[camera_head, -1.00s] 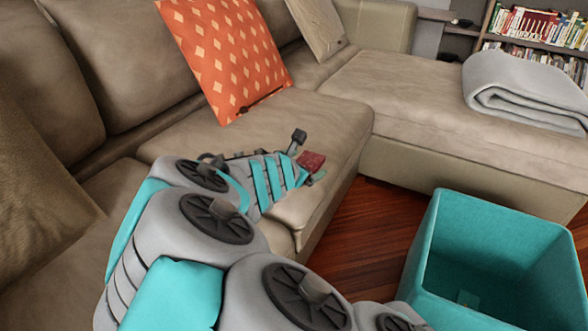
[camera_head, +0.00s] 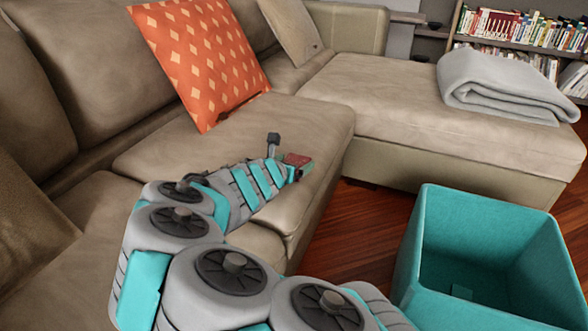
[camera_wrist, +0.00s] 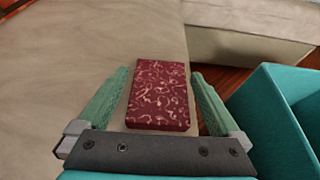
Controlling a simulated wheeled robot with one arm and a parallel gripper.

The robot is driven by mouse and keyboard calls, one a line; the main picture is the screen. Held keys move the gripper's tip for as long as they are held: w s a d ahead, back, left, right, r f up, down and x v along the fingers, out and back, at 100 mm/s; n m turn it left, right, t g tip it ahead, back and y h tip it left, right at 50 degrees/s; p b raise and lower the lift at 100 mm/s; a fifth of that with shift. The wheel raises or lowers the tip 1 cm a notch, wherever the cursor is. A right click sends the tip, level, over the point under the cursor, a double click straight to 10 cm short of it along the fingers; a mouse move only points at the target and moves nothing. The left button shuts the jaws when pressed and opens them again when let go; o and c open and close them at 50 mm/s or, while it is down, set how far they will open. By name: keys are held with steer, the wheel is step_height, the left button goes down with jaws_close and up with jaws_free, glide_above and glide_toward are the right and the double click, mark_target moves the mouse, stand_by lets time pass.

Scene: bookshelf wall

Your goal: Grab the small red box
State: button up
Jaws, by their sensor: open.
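The small red box (camera_wrist: 158,95) has a pale swirl pattern and lies on the seat of the beige sofa (camera_head: 240,125), near its front edge. In the wrist view it sits between the two green fingers of my gripper (camera_wrist: 155,100), with a narrow gap at each side. In the head view the box (camera_head: 298,159) shows just past the end of my arm, partly hidden by it. My gripper (camera_head: 297,170) is open, and the fingers reach along both sides of the box.
A teal open bin (camera_head: 408,265) stands on the wooden floor (camera_head: 350,225) at the right. A patterned orange cushion (camera_head: 200,60) leans on the sofa back. A folded grey blanket (camera_head: 500,85) lies on the chaise. Bookshelves (camera_head: 525,45) stand behind.

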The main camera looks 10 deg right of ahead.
steer(key=shift+w+d+f, duration=0.2)
steer(key=shift+w+d, duration=0.1)
steer(key=shift+w, duration=0.1)
steer(key=c, duration=1.2)
